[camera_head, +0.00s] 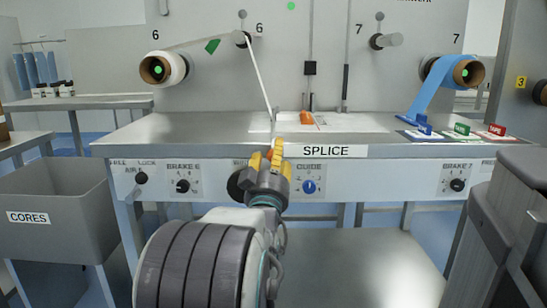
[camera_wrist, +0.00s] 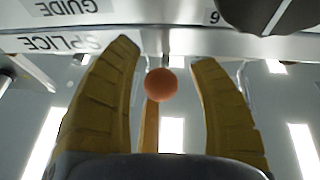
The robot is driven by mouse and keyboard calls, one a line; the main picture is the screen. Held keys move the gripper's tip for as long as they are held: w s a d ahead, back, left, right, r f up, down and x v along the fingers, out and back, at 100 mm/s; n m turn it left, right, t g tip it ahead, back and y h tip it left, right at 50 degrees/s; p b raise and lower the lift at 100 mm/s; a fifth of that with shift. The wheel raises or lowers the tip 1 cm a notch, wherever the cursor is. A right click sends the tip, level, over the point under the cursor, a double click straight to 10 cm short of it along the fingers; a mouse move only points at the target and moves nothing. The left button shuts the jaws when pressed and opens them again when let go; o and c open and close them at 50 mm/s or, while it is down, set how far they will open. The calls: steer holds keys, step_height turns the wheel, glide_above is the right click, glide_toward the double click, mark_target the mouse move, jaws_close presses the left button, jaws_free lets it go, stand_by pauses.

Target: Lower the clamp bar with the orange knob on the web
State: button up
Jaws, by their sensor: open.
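My gripper (camera_head: 276,150) reaches the front edge of the splice table with its yellow fingers apart. In the wrist view, the round orange knob (camera_wrist: 161,84) shows between the open fingers (camera_wrist: 165,75); I cannot tell whether they touch it. In the head view, a small orange part (camera_head: 307,118) shows on the table just beyond and right of the fingers. The clamp bar is not clearly distinguishable, partly hidden by my gripper. The white web (camera_head: 259,75) runs from the left roll (camera_head: 163,69) over a roller and down to the table.
A blue roll (camera_head: 439,82) hangs at right, with its strip reaching the table. Blue, green and red tape holders (camera_head: 462,130) stand at the table's right. Knobs line the front panel below the SPLICE label (camera_head: 326,151). A grey CORES bin (camera_head: 62,208) stands at left.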

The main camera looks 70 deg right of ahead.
jaws_close()
stand_by(0.6)
